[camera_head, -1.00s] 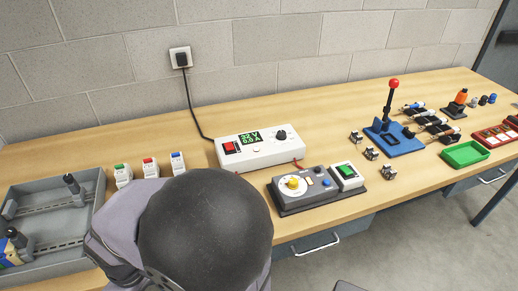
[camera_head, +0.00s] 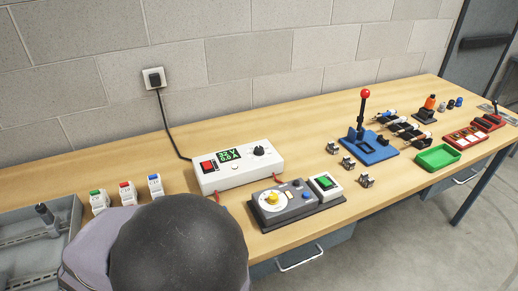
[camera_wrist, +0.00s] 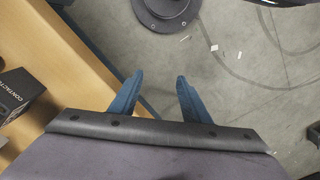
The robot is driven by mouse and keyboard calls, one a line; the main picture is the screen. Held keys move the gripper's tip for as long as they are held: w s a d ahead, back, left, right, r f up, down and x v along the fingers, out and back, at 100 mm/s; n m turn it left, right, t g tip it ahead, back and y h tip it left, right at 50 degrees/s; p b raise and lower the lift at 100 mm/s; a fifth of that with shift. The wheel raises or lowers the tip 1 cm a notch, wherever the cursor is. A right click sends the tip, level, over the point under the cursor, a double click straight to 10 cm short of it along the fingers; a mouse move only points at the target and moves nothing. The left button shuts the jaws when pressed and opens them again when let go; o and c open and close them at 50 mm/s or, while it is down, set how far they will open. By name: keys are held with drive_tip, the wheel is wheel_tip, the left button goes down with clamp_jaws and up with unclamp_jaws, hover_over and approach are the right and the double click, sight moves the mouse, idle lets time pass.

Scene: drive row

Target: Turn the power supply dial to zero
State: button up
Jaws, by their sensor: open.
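The power supply (camera_head: 240,168) is a white box at the back of the bench in the head view. Its black dial (camera_head: 260,150) is on the right of its top, beside a lit green display (camera_head: 228,155) that seems to read 32 V and 0.0 A. A red switch (camera_head: 207,165) is at its left. My gripper (camera_wrist: 153,92) shows only in the wrist view, with two blue fingers apart and nothing between them. It points down at the floor beside the bench edge, away from the dial. My arm covers part of the bench front in the head view.
A grey control box with a yellow knob (camera_head: 272,198) and a green-button box (camera_head: 325,184) stand in front of the supply. A blue lever base with a red-topped lever (camera_head: 365,93) stands to the right. Red leads run from the supply. A grey tray (camera_head: 30,245) lies left.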

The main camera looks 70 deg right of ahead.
drive_tip(key=w+r+m+t+p, duration=0.1)
drive_tip(key=w+r+m, duration=0.2)
drive_tip(key=w+r+m+y+p, duration=0.1)
drive_tip(key=w+r+m, duration=0.2)
drive_tip(key=w, duration=0.1)
drive_tip(key=w+d+r+m+t+p, duration=0.1)
drive_tip(key=w+r+m, duration=0.1)
drive_tip(key=w+r, duration=0.1)
drive_tip(key=shift+w+r+m+t+y+p, duration=0.2)
drive_tip(key=shift+w+m+t+y+p, duration=0.15)
drive_tip(key=shift+w, duration=0.35)
drive_tip(key=w+d+r+m+p, duration=0.1)
drive_tip(key=w+d+r+m, duration=0.1)
drive_tip(key=w, duration=0.1)
drive_tip(key=w+d+r+m+t+p, duration=0.1)
drive_tip(key=w+d+r+m, duration=0.2)
drive_tip(key=shift+w+d+r, duration=0.1)
drive_tip(key=shift+d+r, duration=0.05)
drive_tip(key=shift+d, duration=0.2)
drive_tip(key=d+r+m+g+h+p, duration=0.2)
drive_tip(key=d+m+h+p, duration=0.15)
drive_tip(key=d, duration=1.55)
drive_tip(key=m+g+h+p, duration=0.2)
drive_tip(key=m+g+p, duration=0.35)
drive_tip(key=m, duration=0.25)
approach(258, 148)
drive_tip(key=s+t, duration=0.1)
drive_tip(key=shift+p+x, duration=1.75)
drive_tip(key=shift+x, duration=1.95)
